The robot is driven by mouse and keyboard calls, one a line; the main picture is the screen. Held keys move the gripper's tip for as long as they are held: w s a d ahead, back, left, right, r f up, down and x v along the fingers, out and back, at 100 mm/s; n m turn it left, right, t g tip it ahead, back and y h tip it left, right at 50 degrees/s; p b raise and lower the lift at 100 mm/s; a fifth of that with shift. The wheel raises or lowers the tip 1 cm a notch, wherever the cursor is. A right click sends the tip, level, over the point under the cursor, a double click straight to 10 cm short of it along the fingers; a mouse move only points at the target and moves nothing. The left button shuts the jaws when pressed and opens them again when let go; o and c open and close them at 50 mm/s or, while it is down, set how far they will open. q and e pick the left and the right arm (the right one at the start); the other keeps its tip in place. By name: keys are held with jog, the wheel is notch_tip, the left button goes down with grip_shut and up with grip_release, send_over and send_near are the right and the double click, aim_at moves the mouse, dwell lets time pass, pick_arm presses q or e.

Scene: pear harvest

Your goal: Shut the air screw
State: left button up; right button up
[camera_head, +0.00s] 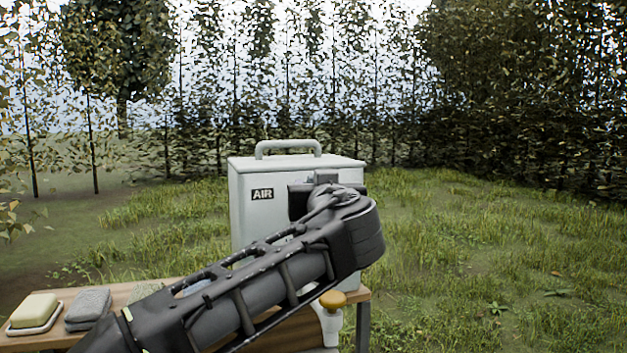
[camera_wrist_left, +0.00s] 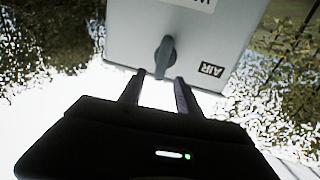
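A pale grey metal box (camera_head: 250,215) with a carry handle on top and an AIR label stands on the wooden table. In the left wrist view the box (camera_wrist_left: 225,35) appears upside down, with the grey air screw (camera_wrist_left: 165,55), a wing-shaped knob, beside the AIR label. My left gripper (camera_wrist_left: 160,77) points at the box face with its two fingers apart. The knob's end lies between the fingertips in that view; I cannot tell whether they touch it. In the head view my left arm hides the screw and most of the box front. My right gripper is not in view.
On the table (camera_head: 120,296) at left are a yellow soap bar on a dish (camera_head: 35,312) and a grey sponge (camera_head: 88,308). Grass is open at right; trees stand behind.

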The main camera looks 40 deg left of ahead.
pick_arm(q)
jog(key=x, duration=0.3)
jog(key=shift+s, duration=0.1)
jog(key=shift+c, duration=0.6)
grip_shut()
